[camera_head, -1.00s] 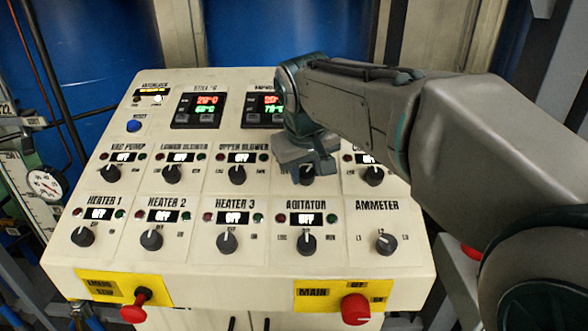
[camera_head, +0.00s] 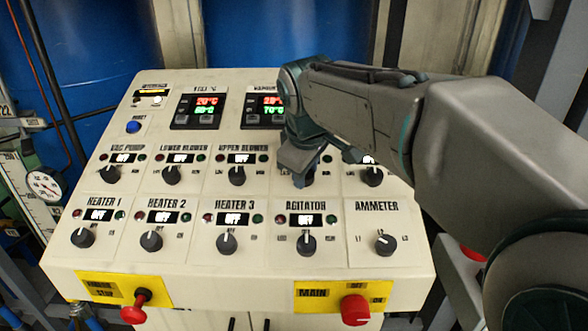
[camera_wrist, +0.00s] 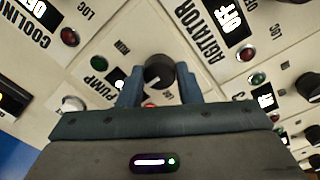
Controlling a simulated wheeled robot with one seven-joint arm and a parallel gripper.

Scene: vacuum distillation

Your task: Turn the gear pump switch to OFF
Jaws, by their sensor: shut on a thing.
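The gear pump switch is a black rotary knob (camera_wrist: 158,71) in the wrist view, with a white pointer line on it. My gripper (camera_wrist: 158,86) has its two fingers on either side of the knob, shut on it. In the head view my gripper (camera_head: 302,165) is over the knob in the upper switch row, between the upper blower knob and the rightmost knob, and hides most of it. The label by the knob reads "PUMP" in part in the wrist view; its display is largely hidden by the gripper.
The sloped cream panel (camera_head: 200,262) carries several other knobs close by, including the agitator knob (camera_head: 306,244) just below and the upper blower knob (camera_head: 237,175) to the left. A red emergency stop (camera_head: 133,312) and a red main switch (camera_head: 356,309) project from the front edge.

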